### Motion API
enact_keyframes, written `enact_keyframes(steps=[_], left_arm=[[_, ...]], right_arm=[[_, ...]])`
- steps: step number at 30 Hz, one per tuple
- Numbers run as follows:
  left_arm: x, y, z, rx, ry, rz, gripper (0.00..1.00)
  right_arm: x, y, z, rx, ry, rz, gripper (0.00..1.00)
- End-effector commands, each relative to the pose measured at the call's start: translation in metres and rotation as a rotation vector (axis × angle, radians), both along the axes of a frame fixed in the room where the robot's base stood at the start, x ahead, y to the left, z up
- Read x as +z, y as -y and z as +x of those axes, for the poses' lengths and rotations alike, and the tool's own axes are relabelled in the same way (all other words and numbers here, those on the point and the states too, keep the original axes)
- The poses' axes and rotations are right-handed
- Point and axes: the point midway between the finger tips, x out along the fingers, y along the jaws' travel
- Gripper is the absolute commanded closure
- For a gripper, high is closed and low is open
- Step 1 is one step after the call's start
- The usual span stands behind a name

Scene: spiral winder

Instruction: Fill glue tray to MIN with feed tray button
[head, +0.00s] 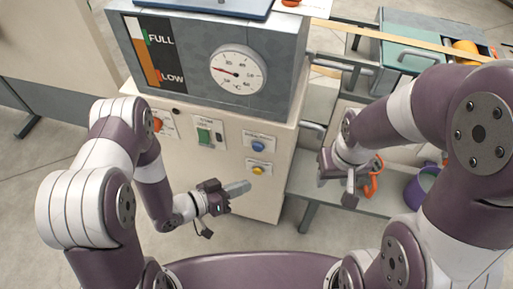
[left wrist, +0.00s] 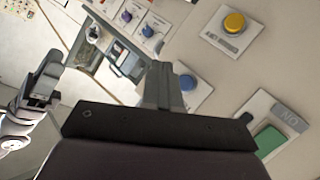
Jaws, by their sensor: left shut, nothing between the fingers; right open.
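On the cream machine front, a yellow button (head: 258,170) sits below a blue button (head: 258,147); their labels are too small to read. The left wrist view also shows the yellow button (left wrist: 234,21), clear of my fingers, and the blue button (left wrist: 187,82), partly hidden behind them. My left gripper (head: 238,188) is shut and empty, left of and below the yellow button in the head view, apart from it. My right gripper (head: 337,188) is open and empty, right of the machine. I cannot make out the glue tray or a MIN mark.
A green switch (head: 204,135) and a red-orange knob (head: 157,124) are left on the panel. Above are a FULL/LOW level gauge (head: 147,60) and a round temperature dial (head: 238,70). An orange hook (head: 374,178) and purple ring (head: 415,190) are near my right arm.

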Motion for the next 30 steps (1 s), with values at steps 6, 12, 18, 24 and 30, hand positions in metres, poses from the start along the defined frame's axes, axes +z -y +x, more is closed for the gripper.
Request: enact_keyframes(steps=[6,12,18,24,30], left_arm=[[-0.002,0.007,0.020,-0.002,0.003,0.002,1.00],[-0.003,0.016,0.049,-0.001,0.003,0.002,1.00],[-0.001,0.023,0.071,-0.001,0.001,0.002,1.00],[0.000,0.027,0.082,-0.001,0.000,0.001,1.00],[0.000,0.027,0.083,0.000,-0.001,0.001,1.00]], right_arm=[[-0.006,0.000,0.000,0.000,0.000,0.000,0.53],[-0.014,0.000,0.000,0.000,0.000,0.000,0.53],[-0.017,0.000,0.000,0.000,0.000,0.000,0.53],[-0.018,0.000,0.000,0.000,0.000,0.000,0.53],[-0.017,0.000,0.000,0.000,0.000,0.000,0.53]])
